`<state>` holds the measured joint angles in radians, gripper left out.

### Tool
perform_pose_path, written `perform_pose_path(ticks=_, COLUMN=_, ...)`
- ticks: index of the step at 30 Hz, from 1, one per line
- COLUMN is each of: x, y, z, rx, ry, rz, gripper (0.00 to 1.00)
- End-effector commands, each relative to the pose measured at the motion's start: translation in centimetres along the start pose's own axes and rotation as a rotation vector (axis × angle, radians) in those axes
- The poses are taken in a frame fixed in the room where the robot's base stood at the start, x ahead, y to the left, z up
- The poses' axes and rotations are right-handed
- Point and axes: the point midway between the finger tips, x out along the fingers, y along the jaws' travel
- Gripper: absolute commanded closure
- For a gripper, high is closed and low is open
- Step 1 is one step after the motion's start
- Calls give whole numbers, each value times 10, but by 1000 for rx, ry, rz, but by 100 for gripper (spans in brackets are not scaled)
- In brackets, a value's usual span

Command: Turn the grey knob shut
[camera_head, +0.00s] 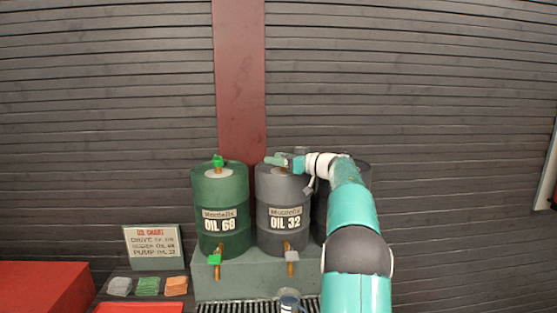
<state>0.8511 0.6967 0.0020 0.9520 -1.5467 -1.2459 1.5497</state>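The grey drum (283,192) labelled OIL 32 stands on a ledge. A grey tap knob (291,256) sits on an orange spout low on its front. My gripper (278,161) is over the top of this drum, reached from the right by my teal arm. A bit of orange fitting shows just under the gripper. Any knob on top of this drum is hidden or too small to make out, and I cannot tell whether the fingers touch one. The finger opening is too small to read. A cup (289,300) stands below the grey tap, partly cut off by the frame's lower edge.
A green drum (221,190) labelled OIL 68 stands to the left, with a green top knob (218,160) and green tap knob (214,260). A dark drum (320,205) is mostly behind my arm. A sign (153,247) and folded cloths (147,286) are at left.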

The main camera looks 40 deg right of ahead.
Motion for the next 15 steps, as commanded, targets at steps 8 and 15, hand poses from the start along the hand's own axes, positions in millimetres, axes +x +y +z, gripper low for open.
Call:
perform_pose_path(ticks=8, x=-6, y=0, z=-1, rx=-1, ry=0, rz=2, gripper=49)
perform_pose_path(ticks=15, x=-48, y=1, z=-1, rx=-1, ry=1, rz=5, gripper=49)
